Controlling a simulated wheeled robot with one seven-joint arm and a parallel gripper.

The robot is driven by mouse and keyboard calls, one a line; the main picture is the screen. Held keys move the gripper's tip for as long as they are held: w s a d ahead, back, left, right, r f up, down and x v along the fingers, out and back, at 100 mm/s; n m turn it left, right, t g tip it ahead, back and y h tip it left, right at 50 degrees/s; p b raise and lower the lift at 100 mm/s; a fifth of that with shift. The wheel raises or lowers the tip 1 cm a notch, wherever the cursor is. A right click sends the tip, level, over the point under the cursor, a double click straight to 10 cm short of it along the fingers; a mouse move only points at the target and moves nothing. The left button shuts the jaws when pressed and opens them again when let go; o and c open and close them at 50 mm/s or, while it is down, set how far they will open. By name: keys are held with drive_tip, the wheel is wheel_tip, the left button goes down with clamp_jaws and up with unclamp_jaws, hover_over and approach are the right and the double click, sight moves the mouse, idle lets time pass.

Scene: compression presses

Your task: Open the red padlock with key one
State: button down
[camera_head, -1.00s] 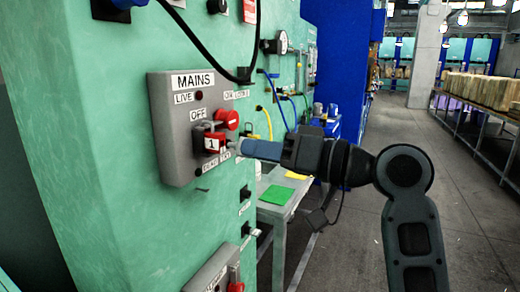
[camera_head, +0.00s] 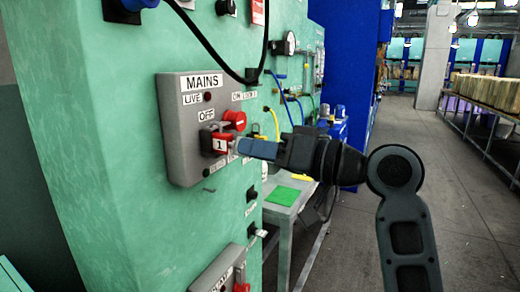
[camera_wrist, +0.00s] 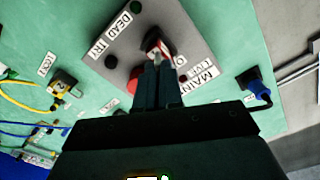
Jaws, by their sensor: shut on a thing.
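The red padlock (camera_head: 220,144), with a white label reading 1, hangs on the grey MAINS panel (camera_head: 180,150), just under the OFF label. It is partly seen beyond my fingertips in the wrist view (camera_wrist: 154,40). My gripper (camera_head: 241,148) points at the padlock from the right, its tips close to the padlock's right side. In the wrist view my fingers (camera_wrist: 158,70) are shut on a small metal piece, which I take for key one. The fingers hide most of it, and I cannot tell how far it is in the padlock.
A red round knob (camera_head: 235,118) sits just above the padlock. A black cable (camera_head: 205,45) hangs above the panel. Another panel (camera_head: 220,272) is below. A table with a green sheet (camera_head: 283,196) stands behind my arm. The floor on the right is clear.

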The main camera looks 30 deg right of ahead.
drive_tip(key=shift+w+a, duration=0.2)
drive_tip(key=shift+w, duration=0.05)
drive_tip(key=c, duration=1.2)
unclamp_jaws()
drive_tip(key=b+v, duration=0.1)
drive_tip(key=v, duration=0.6)
drive_tip(key=shift+s+d, duration=0.25)
drive_tip(key=shift+s, duration=0.05)
